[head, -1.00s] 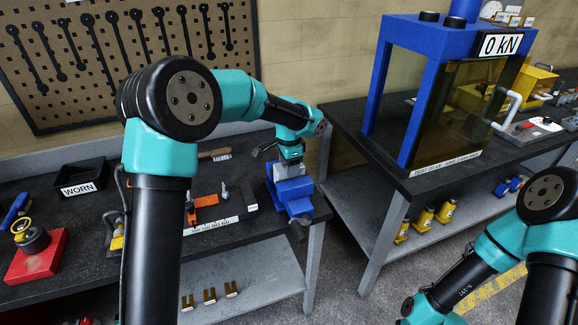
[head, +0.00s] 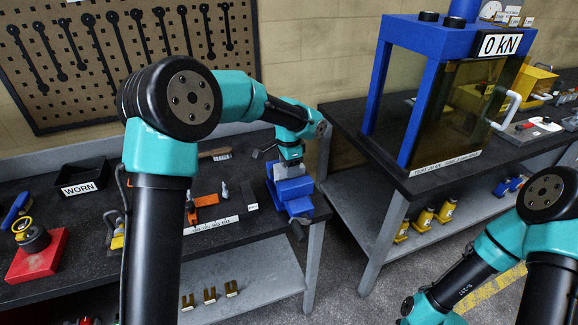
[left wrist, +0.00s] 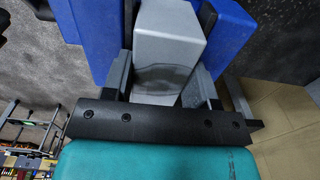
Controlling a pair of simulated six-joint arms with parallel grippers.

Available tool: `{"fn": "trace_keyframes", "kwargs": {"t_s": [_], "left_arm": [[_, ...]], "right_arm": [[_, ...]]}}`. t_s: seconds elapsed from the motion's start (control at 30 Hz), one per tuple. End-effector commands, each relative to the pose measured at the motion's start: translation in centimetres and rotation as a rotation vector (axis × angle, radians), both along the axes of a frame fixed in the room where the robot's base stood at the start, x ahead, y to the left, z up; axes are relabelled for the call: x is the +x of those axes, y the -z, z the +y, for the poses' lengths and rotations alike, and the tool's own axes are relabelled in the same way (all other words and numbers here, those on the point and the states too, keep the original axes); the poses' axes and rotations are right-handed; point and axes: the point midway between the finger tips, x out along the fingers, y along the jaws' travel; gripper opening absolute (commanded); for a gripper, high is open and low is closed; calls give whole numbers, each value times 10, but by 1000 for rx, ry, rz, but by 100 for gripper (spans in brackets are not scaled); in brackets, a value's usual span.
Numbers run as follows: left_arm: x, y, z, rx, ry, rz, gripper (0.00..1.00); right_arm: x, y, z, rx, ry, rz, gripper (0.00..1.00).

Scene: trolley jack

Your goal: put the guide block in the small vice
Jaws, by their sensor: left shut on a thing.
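The small vice (head: 293,190) is blue and stands at the right front corner of the left bench. My left gripper (head: 289,163) points down over it and is shut on the guide block. In the left wrist view the guide block (left wrist: 168,38) is a grey block with a dark rounded mark, between the fingers of my left gripper (left wrist: 163,78). The blue vice (left wrist: 232,40) shows on both sides of the block, so the block is between its jaws. Whether it touches the bottom of the vice is hidden. My right gripper is out of the picture.
An orange tool (head: 207,208) and a white scale strip (head: 212,224) lie left of the vice. A black WORN bin (head: 82,180) and a red block (head: 38,256) are farther left. A blue press (head: 432,90) stands on the right bench.

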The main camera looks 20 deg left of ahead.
Motion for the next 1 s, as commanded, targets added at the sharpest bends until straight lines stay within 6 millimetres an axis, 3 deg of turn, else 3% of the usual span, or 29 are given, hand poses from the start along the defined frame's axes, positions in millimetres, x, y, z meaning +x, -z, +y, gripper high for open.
{"fn": "trace_keyframes", "kwargs": {"t_s": [0.03,0.3,0.63,0.83,1.0], "left_arm": [[-3,15,0,1,-2,23,55],[-4,16,0,-2,-5,26,78],[-4,14,0,-1,-6,27,78],[-4,-2,-1,1,-3,26,78],[-3,-33,-1,-1,-2,19,78]], "right_arm": [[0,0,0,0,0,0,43],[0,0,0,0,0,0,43],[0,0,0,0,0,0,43],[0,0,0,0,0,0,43],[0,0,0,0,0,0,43]]}}
